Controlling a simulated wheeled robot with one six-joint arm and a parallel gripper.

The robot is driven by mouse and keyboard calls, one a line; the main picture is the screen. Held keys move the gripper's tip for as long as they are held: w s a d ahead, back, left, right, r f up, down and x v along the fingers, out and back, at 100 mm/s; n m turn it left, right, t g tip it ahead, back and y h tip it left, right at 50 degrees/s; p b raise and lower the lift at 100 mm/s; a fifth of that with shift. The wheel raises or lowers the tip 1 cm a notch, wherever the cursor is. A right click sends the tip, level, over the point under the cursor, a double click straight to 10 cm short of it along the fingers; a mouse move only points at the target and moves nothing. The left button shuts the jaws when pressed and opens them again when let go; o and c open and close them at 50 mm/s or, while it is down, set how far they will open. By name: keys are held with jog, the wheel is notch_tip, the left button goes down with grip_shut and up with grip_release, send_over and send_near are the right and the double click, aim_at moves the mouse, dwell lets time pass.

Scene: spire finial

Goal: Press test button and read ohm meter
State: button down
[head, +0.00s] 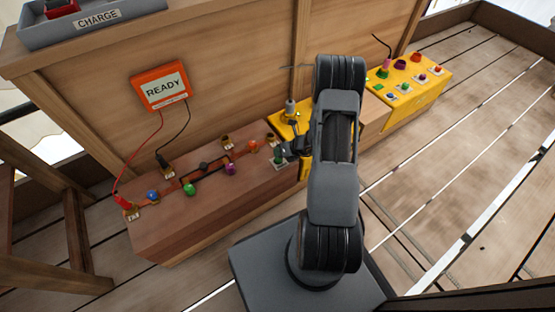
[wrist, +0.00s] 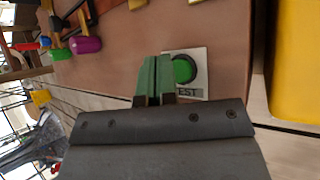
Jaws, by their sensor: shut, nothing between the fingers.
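The ohm meter (head: 162,88) is an orange box on the wooden wall, and its screen reads "READY". A red lead and a black lead run from it down to the wooden bench. The green test button (wrist: 184,70) sits on a white plate with a partly hidden label ending "EST". It also shows in the head view (head: 278,157). My gripper (wrist: 154,70) is shut and empty, its green fingertips just left of the button and over the plate's edge in the wrist view. I cannot tell whether they touch the button.
The wooden bench (head: 200,219) carries several coloured knobs and brass terminals. A yellow box (head: 420,85) with coloured buttons and knobs stands at the right. A grey tray (head: 98,19) marked "CHARGE" is at the upper left. The plank floor (head: 470,150) at the right is clear.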

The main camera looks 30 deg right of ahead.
jog(key=shift+f, duration=0.1)
dwell(0.7)
jog(key=shift+f+b, duration=0.3)
jog(key=shift+b, duration=0.05)
jog(key=shift+f+b, duration=0.35)
jog(key=shift+f, duration=0.1)
dwell(0.6)
jog(key=shift+r, duration=0.2)
jog(key=shift+r+p, duration=0.7)
jog(key=shift+p, duration=0.1)
notch_tip(320, 180, up, 5)
jog(key=p, duration=0.4)
dwell(0.3)
dwell(0.8)
